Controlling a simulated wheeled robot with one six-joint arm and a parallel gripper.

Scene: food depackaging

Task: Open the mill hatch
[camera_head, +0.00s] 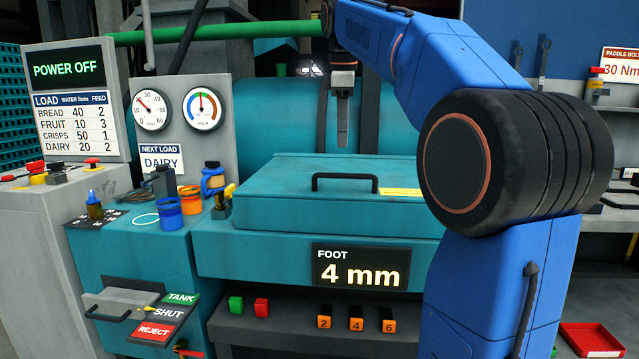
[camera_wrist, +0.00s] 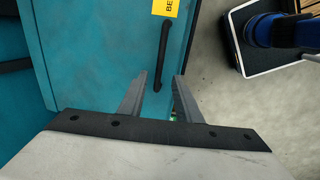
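The mill hatch is a teal lid (camera_head: 270,209) lying flat and shut on the teal mill body, with a black bar handle (camera_head: 345,176) on it. In the wrist view the lid (camera_wrist: 95,45) fills the upper left, and the handle (camera_wrist: 164,52) runs just beyond and between the fingertips. My gripper (camera_head: 342,142) points down above the back of the lid in the head view, apart from the handle. My gripper (camera_wrist: 160,76) shows two grey fingers spread with nothing between them. The lid's right end is hidden behind my blue arm in the head view.
A green pipe (camera_head: 220,33) runs across above the mill. Orange (camera_head: 170,212) and blue-topped containers stand left of the lid. A display panel (camera_head: 360,268) reads FOOT 4 mm below it. A POWER OFF screen (camera_head: 68,70) is at the left. A red tray (camera_head: 592,341) lies at lower right.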

